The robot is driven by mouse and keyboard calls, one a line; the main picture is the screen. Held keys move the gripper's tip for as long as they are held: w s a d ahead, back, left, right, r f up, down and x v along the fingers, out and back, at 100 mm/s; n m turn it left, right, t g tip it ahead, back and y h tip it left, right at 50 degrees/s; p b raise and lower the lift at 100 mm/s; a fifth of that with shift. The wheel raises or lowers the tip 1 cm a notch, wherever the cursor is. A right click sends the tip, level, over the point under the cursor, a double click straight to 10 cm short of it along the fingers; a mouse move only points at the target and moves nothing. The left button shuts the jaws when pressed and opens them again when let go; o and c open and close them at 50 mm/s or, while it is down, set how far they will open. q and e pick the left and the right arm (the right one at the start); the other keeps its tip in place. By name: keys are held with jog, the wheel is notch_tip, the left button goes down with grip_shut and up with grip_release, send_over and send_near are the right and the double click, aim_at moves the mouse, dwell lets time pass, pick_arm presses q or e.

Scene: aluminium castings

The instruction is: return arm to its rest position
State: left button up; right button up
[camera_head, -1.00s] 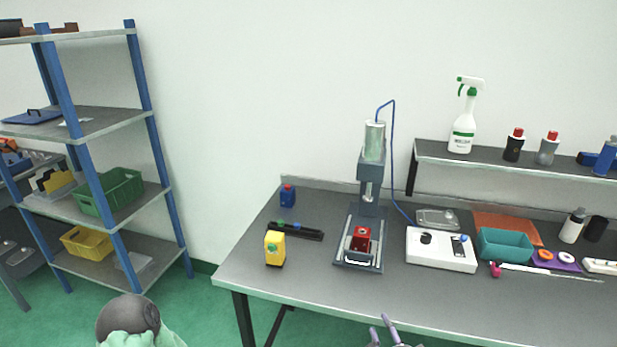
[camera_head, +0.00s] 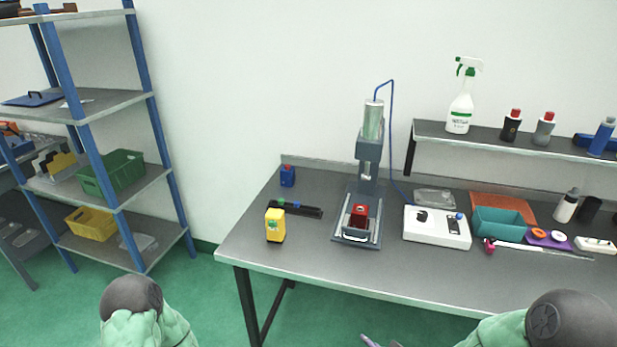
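My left arm (camera_head: 140,312) shows at the bottom left as a rounded dark joint with green covering; its gripper is out of the frame. My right arm (camera_head: 545,325) shows at the bottom right, with a dark round joint and green covering. The tips of my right gripper (camera_head: 380,342) just show at the bottom edge, in front of the table; too little shows to tell whether it is open or shut. A press (camera_head: 368,170) stands on the grey table (camera_head: 330,270) with a red block (camera_head: 358,215) at its base.
A yellow device (camera_head: 275,226), a blue bottle (camera_head: 287,176) and a white control box (camera_head: 436,228) stand on the table. A teal bin (camera_head: 502,226) is to the right. A wall shelf (camera_head: 485,143) holds bottles. A blue-post rack (camera_head: 93,175) stands left, with free floor between.

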jog(key=s+a+f+n+g, duration=0.3)
jog(key=s+f+n+g, duration=0.2)
jog(key=s+f, duration=0.3)
jog(key=s+a+f+n+g+y, duration=0.1)
jog(key=s+a+f+n+g, duration=0.2)
jog(key=s+f, duration=0.6)
jog(key=shift+a+f+n+g, duration=0.2)
jog(key=shift+f+n+g, duration=0.5)
jog(key=shift+n+g, duration=0.2)
